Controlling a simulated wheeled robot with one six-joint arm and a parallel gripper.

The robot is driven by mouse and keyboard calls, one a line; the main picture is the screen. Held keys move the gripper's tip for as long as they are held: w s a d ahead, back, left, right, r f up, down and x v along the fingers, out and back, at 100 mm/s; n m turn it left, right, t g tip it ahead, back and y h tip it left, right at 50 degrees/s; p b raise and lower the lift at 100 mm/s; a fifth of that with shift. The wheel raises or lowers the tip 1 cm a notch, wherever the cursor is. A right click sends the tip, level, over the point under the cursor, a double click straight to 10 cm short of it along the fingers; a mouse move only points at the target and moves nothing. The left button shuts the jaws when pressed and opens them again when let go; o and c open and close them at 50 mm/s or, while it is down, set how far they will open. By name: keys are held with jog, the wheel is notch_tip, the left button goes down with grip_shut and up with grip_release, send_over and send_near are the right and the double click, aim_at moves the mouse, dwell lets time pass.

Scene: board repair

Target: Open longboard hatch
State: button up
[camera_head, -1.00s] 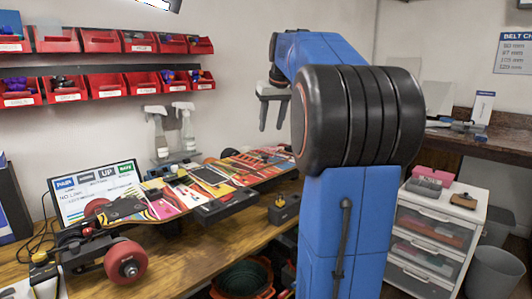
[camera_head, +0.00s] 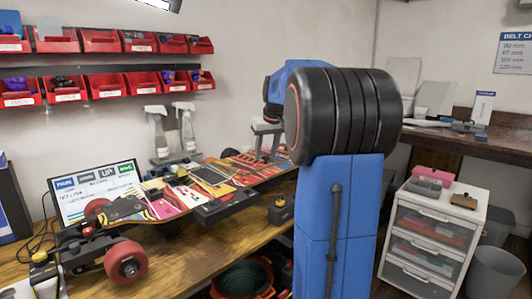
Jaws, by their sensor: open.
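The longboard (camera_head: 152,204) stands on the wooden bench, with colourful graphics on its deck and red wheels. A dark rectangular panel, apparently the hatch (camera_head: 212,176), lies in the middle of the deck top and looks closed. My gripper (camera_head: 267,155) points down over the right part of the deck, to the right of the dark panel. Its fingers are apart and empty. I cannot tell whether the fingertips touch the deck. My blue arm with its black joint hides the right end of the board.
A lit screen (camera_head: 95,190) stands behind the board's left end. Two spray bottles (camera_head: 187,130) stand behind the board. Red bins (camera_head: 103,85) hang on the wall. A white drawer cabinet (camera_head: 432,240) stands at right.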

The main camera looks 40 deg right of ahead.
grip_shut()
jog(key=shift+r, duration=0.25)
dwell(0.5)
